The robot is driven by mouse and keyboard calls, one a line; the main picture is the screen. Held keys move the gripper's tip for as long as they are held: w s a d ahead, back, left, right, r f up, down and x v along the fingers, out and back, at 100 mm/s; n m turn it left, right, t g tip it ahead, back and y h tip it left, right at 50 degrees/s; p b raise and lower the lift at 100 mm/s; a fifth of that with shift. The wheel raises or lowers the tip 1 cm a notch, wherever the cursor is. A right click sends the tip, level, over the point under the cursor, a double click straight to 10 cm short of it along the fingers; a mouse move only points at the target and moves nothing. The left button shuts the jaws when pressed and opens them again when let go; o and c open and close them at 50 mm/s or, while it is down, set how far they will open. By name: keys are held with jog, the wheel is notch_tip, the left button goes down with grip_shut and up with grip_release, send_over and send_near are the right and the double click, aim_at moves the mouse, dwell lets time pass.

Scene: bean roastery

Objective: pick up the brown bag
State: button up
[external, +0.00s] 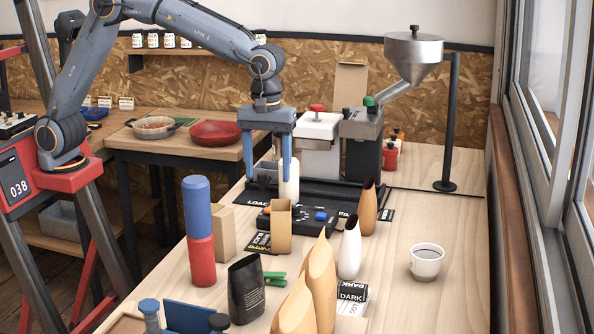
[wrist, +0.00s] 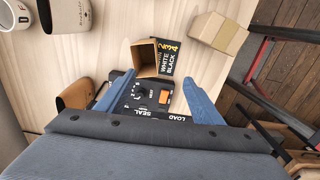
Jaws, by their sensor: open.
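A brown bag (external: 368,209) with a darker top stands upright on the bench, right of the black sealing machine. It also shows in the wrist view (wrist: 75,96), to the left of my fingers. My gripper (external: 268,178) is open and empty, pointing down above the black machine, left of the brown bag and apart from it. In the wrist view my gripper's (wrist: 148,90) two blue fingers stand wide apart, with the machine's panel between them. Two larger tan bags (external: 321,280) stand nearer the external camera.
A white bag (external: 349,250) stands in front of the brown bag, and a coffee mug (external: 427,263) is to the right. An open carton (external: 281,228) and the sealing machine (external: 312,218) lie to its left. A hopper stand (external: 450,130) rises behind. Bench space is clear right of the bag.

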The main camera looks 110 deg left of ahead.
aim_at(281, 225)
jog(key=shift+w+d+f+n+p, duration=0.1)
jog(key=shift+w+f+n+p, duration=0.45)
jog(key=shift+f, duration=1.9)
jog(key=shift+w+d+f+n+p, duration=0.15)
jog(key=shift+w+f+n+p, duration=0.4)
jog(key=shift+f, duration=1.85)
jog(key=shift+w+d+f+n+p, duration=0.1)
jog(key=shift+w+f+n+p, duration=0.4)
jog(key=shift+f, duration=1.95)
jog(key=shift+w, duration=0.1)
jog(key=c, duration=1.1)
